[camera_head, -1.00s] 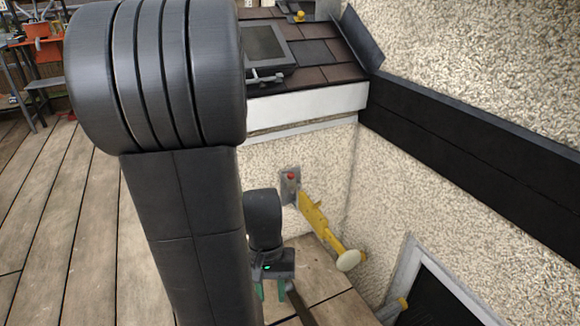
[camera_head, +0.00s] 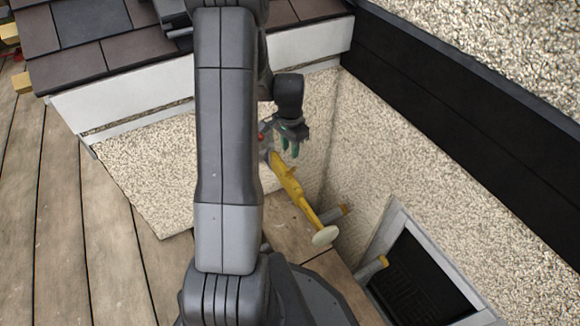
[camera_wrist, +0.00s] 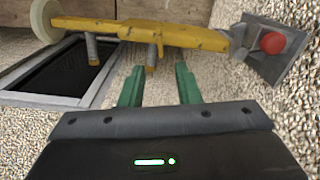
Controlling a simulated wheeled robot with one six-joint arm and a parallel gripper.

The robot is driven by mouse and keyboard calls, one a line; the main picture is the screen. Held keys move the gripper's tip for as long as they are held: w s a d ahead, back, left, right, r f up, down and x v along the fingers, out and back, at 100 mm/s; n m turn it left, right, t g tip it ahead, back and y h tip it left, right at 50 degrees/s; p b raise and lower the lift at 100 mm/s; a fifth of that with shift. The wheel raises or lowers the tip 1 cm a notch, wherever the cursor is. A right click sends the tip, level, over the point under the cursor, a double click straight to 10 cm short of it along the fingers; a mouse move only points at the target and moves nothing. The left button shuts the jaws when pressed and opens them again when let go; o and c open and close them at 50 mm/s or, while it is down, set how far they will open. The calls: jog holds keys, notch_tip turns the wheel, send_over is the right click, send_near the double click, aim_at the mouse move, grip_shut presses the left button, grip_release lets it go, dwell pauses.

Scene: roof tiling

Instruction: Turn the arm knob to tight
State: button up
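A yellow arm (camera_head: 294,189) is fixed to the pebbled wall by a grey bracket. It ends in a round cream disc (camera_head: 325,235). A red knob (camera_wrist: 273,43) sits on the grey bracket (camera_wrist: 269,58) at the right of the wrist view; in the head view the red knob (camera_head: 262,136) shows small beside my gripper. The yellow arm (camera_wrist: 140,32) crosses the top of the wrist view. My gripper (camera_head: 290,148) is in front of the wall close to the bracket. Its green fingers (camera_wrist: 157,72) are apart with nothing between them, left of the knob in the wrist view.
A dark framed opening (camera_head: 425,280) is in the wall at the lower right. A black beam (camera_head: 450,120) runs along the right wall. Roof tiles (camera_head: 85,45) lie at the upper left. Wooden decking (camera_head: 70,230) is clear at the left.

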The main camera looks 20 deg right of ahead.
aim_at(290, 173)
notch_tip(290, 173, down, 10)
jog(key=b, duration=0.3)
jog(key=shift+c, duration=0.2)
jog(key=shift+r, duration=0.1)
grip_shut()
